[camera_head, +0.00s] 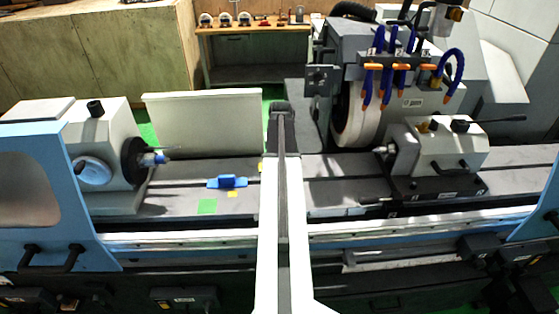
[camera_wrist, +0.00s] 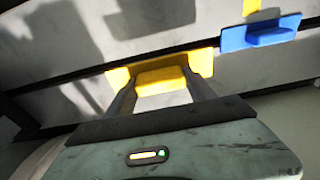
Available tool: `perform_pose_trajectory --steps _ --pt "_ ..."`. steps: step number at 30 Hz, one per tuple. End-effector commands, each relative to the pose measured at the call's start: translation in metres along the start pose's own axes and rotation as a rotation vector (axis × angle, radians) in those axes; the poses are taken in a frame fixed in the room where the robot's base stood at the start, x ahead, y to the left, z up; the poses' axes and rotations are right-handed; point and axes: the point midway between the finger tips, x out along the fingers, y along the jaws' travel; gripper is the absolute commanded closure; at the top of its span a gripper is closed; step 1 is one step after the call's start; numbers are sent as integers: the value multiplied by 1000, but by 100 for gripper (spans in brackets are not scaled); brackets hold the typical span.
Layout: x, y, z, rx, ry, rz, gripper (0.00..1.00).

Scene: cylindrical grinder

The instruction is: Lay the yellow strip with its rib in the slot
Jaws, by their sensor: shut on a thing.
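The yellow strip (camera_wrist: 160,76) is between the two fingers of my gripper (camera_wrist: 160,88) in the wrist view, with its raised middle part and two flat ends visible. The strip is over or on the grey machine bed, in line with a dark narrow groove (camera_wrist: 60,80) running across it. I cannot tell whether that groove is the slot, or whether the strip touches the bed. The rib is hidden. In the head view my arm hides the gripper; a small yellow bit (camera_head: 260,166) beside the arm may be the strip's end.
A blue piece (camera_head: 227,182) with a raised tab lies on the bed beside the strip, also in the wrist view (camera_wrist: 262,34). A yellow patch (camera_head: 233,194) and a green square (camera_head: 207,206) lie nearby. The headstock (camera_head: 105,140) and tailstock (camera_head: 440,150) flank the bed.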

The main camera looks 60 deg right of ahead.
Motion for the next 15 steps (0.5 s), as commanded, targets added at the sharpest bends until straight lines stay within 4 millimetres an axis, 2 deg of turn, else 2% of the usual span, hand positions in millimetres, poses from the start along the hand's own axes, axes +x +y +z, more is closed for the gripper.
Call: perform_pose_trajectory --steps 15 --pt "52 -1 6 0 0 0 80"
